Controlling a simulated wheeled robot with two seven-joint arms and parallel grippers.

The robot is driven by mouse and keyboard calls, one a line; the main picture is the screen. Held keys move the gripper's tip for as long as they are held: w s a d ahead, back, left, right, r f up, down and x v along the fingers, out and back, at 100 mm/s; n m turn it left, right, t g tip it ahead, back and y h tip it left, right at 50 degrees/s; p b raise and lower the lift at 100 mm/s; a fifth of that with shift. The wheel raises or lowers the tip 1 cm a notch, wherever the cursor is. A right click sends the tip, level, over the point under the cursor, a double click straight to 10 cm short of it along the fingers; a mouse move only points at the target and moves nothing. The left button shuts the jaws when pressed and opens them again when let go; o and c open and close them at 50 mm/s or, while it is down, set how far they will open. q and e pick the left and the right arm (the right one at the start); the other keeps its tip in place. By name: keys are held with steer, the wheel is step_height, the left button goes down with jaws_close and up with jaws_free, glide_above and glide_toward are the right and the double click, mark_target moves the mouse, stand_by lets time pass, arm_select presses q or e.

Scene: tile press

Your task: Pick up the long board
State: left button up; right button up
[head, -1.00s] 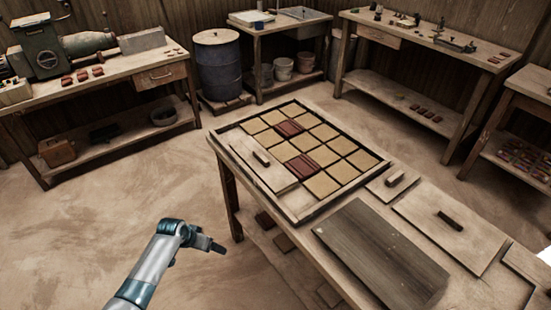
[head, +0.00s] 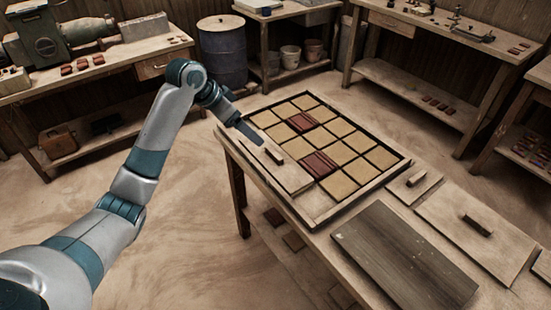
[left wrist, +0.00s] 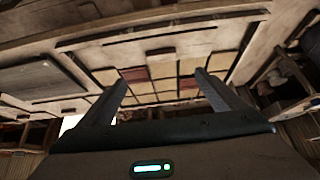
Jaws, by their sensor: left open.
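A long, narrow pale board (head: 289,177) with a dark bar handle (head: 274,150) lies along the left side of a framed grid of tiles (head: 345,155). My left gripper (head: 252,133) is over the far end of this board, just short of the handle. In the left wrist view the board (left wrist: 122,53) lies beyond my left gripper (left wrist: 160,76), whose two fingers are spread with nothing between them. Whether the fingertips touch the board cannot be told. My right gripper is in neither view.
On the same table are a small board with a handle (head: 414,185), a larger handled board (head: 450,225) and a plain dark board (head: 400,255). A blue drum (head: 223,58) stands behind. Open floor lies left of the table.

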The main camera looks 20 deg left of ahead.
arm_select(q)
steer(key=p, duration=0.3)
glide_toward(274, 156)
steer(key=w+f, duration=0.2)
steer(key=shift+w+d+f, duration=0.15)
steer(key=shift+w+d, duration=0.1)
steer(key=shift+w, duration=0.05)
steer(key=shift+f, duration=0.2)
steer(key=shift+w, duration=0.1)
